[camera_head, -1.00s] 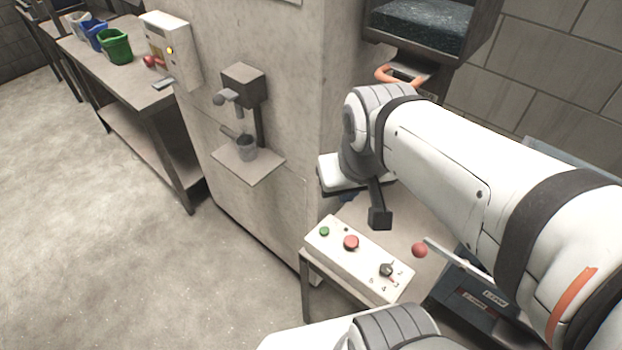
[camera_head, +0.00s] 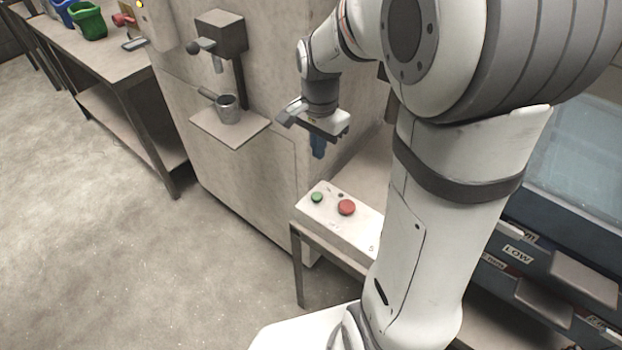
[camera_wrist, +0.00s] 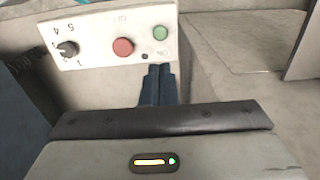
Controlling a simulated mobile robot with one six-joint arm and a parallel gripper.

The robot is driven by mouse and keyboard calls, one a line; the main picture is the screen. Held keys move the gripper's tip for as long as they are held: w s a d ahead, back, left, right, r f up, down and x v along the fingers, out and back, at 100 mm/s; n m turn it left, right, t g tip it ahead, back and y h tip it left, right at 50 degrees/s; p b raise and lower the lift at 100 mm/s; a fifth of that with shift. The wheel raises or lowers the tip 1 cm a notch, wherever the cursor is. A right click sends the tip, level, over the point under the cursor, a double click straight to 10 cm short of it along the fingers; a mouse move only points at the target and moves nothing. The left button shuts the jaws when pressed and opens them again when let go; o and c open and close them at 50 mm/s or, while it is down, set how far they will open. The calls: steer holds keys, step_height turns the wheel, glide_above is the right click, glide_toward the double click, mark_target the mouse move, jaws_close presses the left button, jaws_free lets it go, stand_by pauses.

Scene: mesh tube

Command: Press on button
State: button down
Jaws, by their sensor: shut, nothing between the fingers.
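A white control box (camera_head: 330,222) stands on a small table in the head view. It bears a green button (camera_head: 317,197) at its left end and a larger red button (camera_head: 346,207) beside it. In the wrist view the green button (camera_wrist: 160,33) is marked "On", next to the red button (camera_wrist: 123,47), with a black dial (camera_wrist: 67,48) at the other end. My gripper (camera_head: 318,152) points down above the box, with its blue fingers closed together and empty. In the wrist view the fingers (camera_wrist: 158,72) appear just short of the green button, apart from it.
A grey wall unit with a shelf (camera_head: 205,128) holding a metal cup (camera_head: 228,108) stands left of my gripper. Dark drawers (camera_head: 540,262) marked "LOW" are at the right. A long table (camera_head: 120,65) with bins is at the back left. My arm covers the box's right end.

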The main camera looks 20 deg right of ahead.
mark_target(317, 195)
step_height(317, 195, down, 14)
stand_by(0.7)
steer(key=shift+f+b, duration=0.1)
steer(key=shift+b, duration=0.2)
